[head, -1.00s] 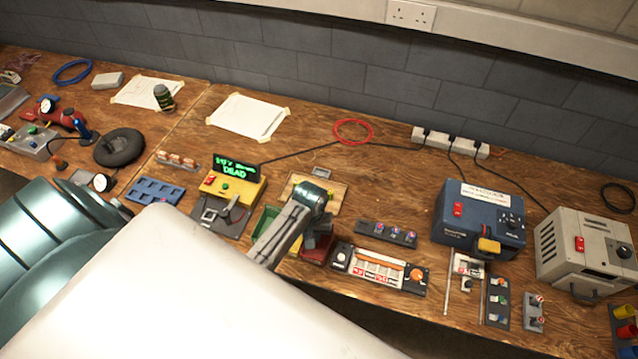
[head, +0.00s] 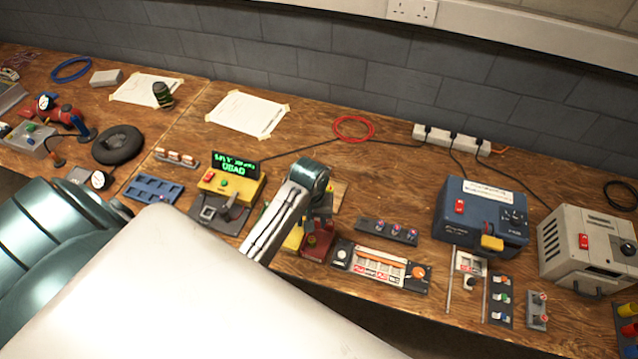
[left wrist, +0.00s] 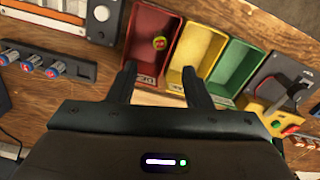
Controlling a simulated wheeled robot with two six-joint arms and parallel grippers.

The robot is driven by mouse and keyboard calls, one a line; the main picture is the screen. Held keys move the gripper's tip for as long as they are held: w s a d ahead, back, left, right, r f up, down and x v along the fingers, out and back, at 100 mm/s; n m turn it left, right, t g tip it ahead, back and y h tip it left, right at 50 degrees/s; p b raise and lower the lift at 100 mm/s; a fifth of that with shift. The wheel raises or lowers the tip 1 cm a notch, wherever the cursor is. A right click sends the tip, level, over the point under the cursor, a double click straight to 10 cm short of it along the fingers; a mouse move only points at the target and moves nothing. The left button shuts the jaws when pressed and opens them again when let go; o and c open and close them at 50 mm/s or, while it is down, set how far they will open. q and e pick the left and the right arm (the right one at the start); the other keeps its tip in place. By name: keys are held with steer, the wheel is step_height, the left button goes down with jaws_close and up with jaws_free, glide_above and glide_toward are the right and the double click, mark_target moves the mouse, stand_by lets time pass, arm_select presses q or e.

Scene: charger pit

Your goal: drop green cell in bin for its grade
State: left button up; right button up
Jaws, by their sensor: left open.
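The green bin (left wrist: 238,65) is beside the yellow one. My left gripper (left wrist: 160,70) is open and empty, its fingers apart over the near ends of the red and yellow bins. In the head view my left forearm covers much of the bins; the red bin (head: 318,243) shows beside it. The yellow tester (head: 230,187) has a green-lettered display (head: 236,163) that seems to read DEAD. My right gripper is out of view.
A rack of several cells (head: 388,232) and a white-faced panel (head: 380,266) stand right of the bins. A blue power unit (head: 480,218) and a beige one (head: 588,250) are farther right. A blue tray (head: 153,190) lies left of the tester. Bare wood lies behind the bins.

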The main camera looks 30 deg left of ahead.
arm_select(q)
step_height(320, 180, up, 4)
steer(key=shift+f+b, duration=0.1)
steer(key=shift+b, duration=0.2)
steer(key=s+r+m+t, duration=0.2)
steer(key=s+m, duration=0.1)
steer(key=s, duration=0.6)
steer(key=s+r+m+t, duration=0.2)
steer(key=s+m, duration=0.1)
steer(key=s, duration=0.6)
step_height(320, 180, down, 34)
steer(key=a+g+y+b, duration=0.1)
steer(key=a+g+b, duration=0.1)
steer(key=b, duration=0.4)
steer(key=s+a+f+b, duration=0.1)
steer(key=s+f+b, duration=0.2)
steer(key=s+f, duration=0.6)
steer(key=s+f+b, duration=0.2)
steer(key=s+f, duration=0.7)
steer(key=f, duration=0.9)
steer(key=shift+s+a+g+b, duration=0.3)
steer(key=shift+a+g+b, duration=0.05)
steer(key=shift+g+b, duration=0.05)
